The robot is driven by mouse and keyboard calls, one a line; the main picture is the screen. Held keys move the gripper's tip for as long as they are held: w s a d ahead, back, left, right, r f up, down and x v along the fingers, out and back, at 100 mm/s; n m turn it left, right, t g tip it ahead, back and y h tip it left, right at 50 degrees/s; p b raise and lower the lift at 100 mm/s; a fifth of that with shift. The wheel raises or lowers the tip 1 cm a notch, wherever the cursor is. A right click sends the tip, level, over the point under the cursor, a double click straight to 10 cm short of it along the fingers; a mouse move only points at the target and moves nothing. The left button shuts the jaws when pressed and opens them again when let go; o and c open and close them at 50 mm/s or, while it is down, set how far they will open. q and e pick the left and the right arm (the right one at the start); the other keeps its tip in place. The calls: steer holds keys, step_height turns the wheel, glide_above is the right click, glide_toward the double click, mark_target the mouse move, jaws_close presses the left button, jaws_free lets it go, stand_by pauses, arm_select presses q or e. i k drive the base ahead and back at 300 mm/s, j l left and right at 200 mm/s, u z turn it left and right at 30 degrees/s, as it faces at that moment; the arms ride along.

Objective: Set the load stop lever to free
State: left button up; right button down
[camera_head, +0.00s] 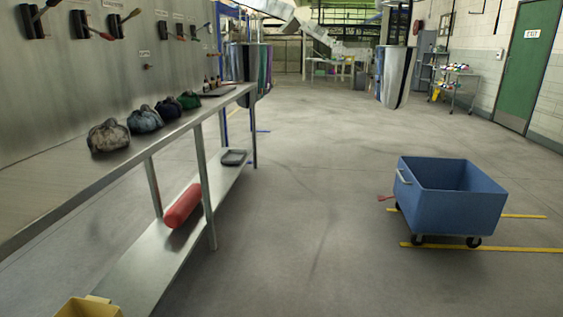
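A grey wall panel (60,95) at the left carries several levers on black mounts. The nearest lever (36,20) at the top left has its handle tilted up to the right. A second lever (82,26) has a red-tipped handle slanting down to the right. A third lever (118,25) points up to the right. A fourth lever (166,31) has a red handle pointing slightly down, and more levers follow farther along. The small labels are too blurred for me to tell which is the load stop lever. Neither of my grippers is in view.
A long metal table (150,143) below the panel holds several tied cloth bundles. A red cylinder (183,206) lies on its lower shelf. A blue wheeled cart (450,205) stands at the right by yellow floor lines. The floor between table and cart is clear.

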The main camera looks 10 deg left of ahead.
mark_target(137, 11)
steer(key=i+u, duration=0.3)
steer(key=i, duration=0.2)
steer(key=i+l+u, duration=0.25)
steer(key=i, duration=0.3)
steer(key=i+l+u, duration=0.15)
steer(key=i+u, duration=0.15)
steer(key=i, duration=0.2)
steer(key=i+l+u, duration=0.1)
steer(key=i+u, duration=0.4)
steer(key=i+l+u, duration=0.25)
steer(key=u, duration=0.25)
steer(key=i+l+u, duration=0.3)
steer(key=u, duration=0.2)
steer(key=i+l+u, duration=0.2)
steer(key=l+u, duration=0.3)
